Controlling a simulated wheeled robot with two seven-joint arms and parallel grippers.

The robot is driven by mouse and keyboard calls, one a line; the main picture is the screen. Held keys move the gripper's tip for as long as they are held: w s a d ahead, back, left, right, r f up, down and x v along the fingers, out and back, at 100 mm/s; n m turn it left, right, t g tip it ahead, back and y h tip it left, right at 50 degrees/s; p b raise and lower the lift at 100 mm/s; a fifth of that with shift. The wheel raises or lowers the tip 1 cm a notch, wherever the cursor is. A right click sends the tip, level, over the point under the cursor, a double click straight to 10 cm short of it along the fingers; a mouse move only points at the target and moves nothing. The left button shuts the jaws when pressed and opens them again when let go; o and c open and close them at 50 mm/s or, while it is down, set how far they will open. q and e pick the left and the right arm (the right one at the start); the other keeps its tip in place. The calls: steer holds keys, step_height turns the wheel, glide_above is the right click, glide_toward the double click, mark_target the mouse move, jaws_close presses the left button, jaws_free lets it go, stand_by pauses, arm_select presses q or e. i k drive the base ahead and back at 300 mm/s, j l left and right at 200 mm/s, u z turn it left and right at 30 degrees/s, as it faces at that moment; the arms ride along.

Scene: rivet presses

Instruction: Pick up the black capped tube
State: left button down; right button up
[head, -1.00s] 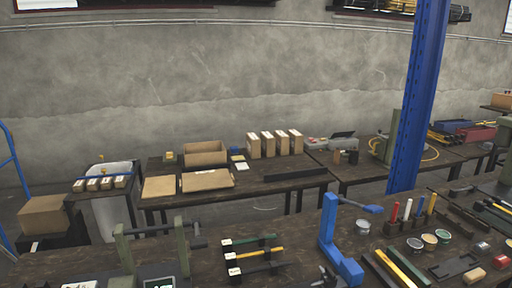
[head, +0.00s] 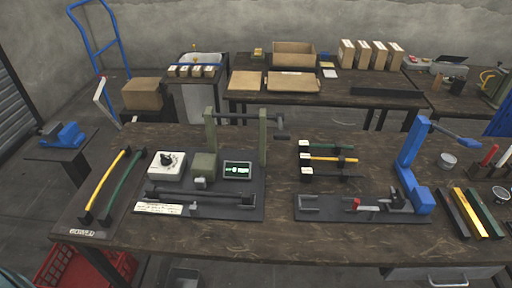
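Another long dark bar (head: 200,197) lies on dark supports on the left-hand press board (head: 254,211). Neither of my grippers shows in the head view, so none is seen near the tubes.
A blue press (head: 409,165) stands right of the tubes. Curved yellow (head: 104,185) and green (head: 124,185) tubes lie far left. Bare wood (head: 280,185) separates the boards.

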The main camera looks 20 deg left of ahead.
mark_target(152, 192)
steer(key=u, duration=1.15)
